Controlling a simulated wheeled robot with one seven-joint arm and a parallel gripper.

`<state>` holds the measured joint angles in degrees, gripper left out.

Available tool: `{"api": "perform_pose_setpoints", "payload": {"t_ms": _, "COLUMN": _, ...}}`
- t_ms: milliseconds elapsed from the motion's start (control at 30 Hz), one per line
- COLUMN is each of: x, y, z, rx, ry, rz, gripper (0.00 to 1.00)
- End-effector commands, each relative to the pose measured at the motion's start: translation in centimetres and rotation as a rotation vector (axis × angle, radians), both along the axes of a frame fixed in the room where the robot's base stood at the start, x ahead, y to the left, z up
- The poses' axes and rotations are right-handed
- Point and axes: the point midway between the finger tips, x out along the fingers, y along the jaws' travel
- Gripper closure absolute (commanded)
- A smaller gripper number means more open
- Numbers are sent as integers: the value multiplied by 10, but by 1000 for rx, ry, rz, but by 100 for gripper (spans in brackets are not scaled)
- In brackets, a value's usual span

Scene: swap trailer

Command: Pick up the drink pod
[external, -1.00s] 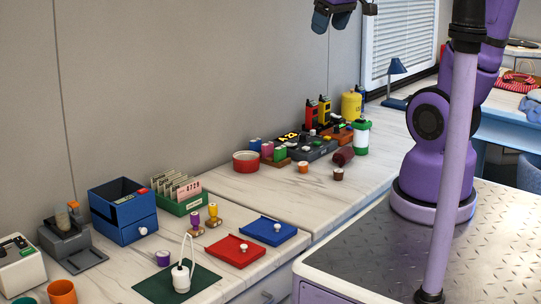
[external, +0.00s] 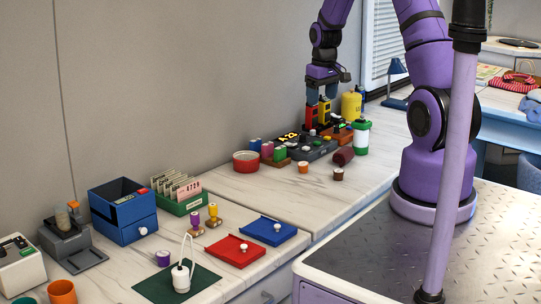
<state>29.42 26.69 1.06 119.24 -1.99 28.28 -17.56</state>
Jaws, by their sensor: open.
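Several small capped cylinders look like drink pods, and I cannot tell which one the task means. An orange one with a pale top (external: 303,168) and a brown one with a pale top (external: 338,175) stand on the white counter (external: 262,192). A purple one (external: 163,259) stands far to the left, at the edge of a dark green mat (external: 205,283). My gripper (external: 321,97) is open and points down at the back of the counter. It appears just above or in front of the red and yellow upright items (external: 323,116), apart from the cylinders. I see nothing between its fingers.
A yellow canister (external: 351,105) stands behind. A red bowl (external: 246,162) is to the left. The counter's front strip is clear.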

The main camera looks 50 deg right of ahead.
Motion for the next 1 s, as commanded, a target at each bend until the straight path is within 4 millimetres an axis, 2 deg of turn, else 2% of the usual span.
{"api": "perform_pose_setpoints", "payload": {"t_ms": 33, "x": 0, "y": -12, "z": -21, "rx": 10, "ry": 17, "rz": -9, "gripper": 31}}
{"api": "perform_pose_setpoints", "payload": {"t_ms": 200, "x": -4, "y": -46, "z": -85, "rx": 31, "ry": 52, "rz": -27, "gripper": 31}}
{"api": "perform_pose_setpoints", "payload": {"t_ms": 300, "x": -10, "y": -61, "z": -117, "rx": 43, "ry": 68, "rz": -36, "gripper": 31}}
{"api": "perform_pose_setpoints", "payload": {"t_ms": 400, "x": -14, "y": -71, "z": -140, "rx": 52, "ry": 77, "rz": -42, "gripper": 31}}
{"api": "perform_pose_setpoints", "payload": {"t_ms": 600, "x": -19, "y": -79, "z": -163, "rx": 59, "ry": 85, "rz": -46, "gripper": 31}}
{"api": "perform_pose_setpoints", "payload": {"t_ms": 833, "x": -19, "y": -78, "z": -196, "rx": 60, "ry": 87, "rz": -45, "gripper": 31}}
{"api": "perform_pose_setpoints", "payload": {"t_ms": 1000, "x": -18, "y": -79, "z": -212, "rx": 58, "ry": 85, "rz": -45, "gripper": 31}}
